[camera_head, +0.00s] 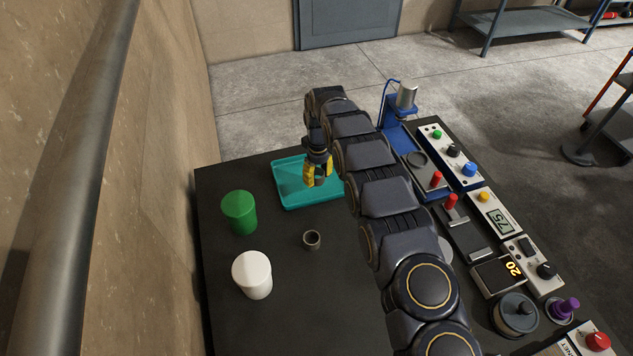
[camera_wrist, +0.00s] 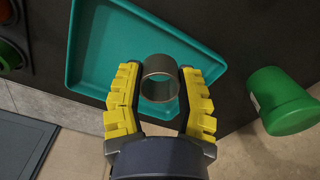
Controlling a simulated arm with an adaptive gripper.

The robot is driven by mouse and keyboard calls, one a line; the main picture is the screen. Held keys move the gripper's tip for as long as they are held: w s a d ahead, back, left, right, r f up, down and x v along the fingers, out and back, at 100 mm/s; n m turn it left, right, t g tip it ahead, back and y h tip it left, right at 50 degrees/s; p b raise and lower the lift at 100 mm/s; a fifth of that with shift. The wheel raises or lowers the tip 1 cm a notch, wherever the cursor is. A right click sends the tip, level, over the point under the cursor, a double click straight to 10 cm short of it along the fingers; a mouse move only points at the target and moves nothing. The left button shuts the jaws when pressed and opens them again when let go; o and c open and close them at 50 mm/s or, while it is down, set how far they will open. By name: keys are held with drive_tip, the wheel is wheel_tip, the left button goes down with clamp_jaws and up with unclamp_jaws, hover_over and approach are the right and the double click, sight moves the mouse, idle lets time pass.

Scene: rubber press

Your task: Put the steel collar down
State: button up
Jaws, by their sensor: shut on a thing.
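My gripper (camera_head: 318,178) points down over the teal tray (camera_head: 283,186). In the wrist view, its yellow-padded fingers (camera_wrist: 160,88) are shut on the steel collar (camera_wrist: 160,67), a short grey ring gripped on its two sides. The collar shows in front of the floor of the tray (camera_wrist: 98,50); I cannot tell how high it is above it. In the head view the fingers hide the collar. A second small, dark ring-shaped piece (camera_head: 311,240) stands on the dark table in front of the tray.
A green cylinder (camera_head: 239,212) and a white cylinder (camera_head: 252,275) stand left on the table. My arm crosses the middle. A blue press (camera_head: 400,120), control boxes (camera_head: 492,215) and a grey round pot (camera_head: 515,313) line the right side. The tray looks otherwise empty.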

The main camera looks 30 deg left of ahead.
sight(316, 189)
drive_tip(key=shift+w+a+f, duration=0.45)
drive_tip(key=shift+w+f, duration=0.15)
drive_tip(key=shift+f, duration=0.2)
drive_tip(key=shift+w+a+f, duration=0.1)
drive_tip(key=shift+w+f, duration=0.05)
drive_tip(key=shift+f, duration=1.65)
drive_tip(key=shift+f, duration=0.15)
drive_tip(key=o, duration=1)
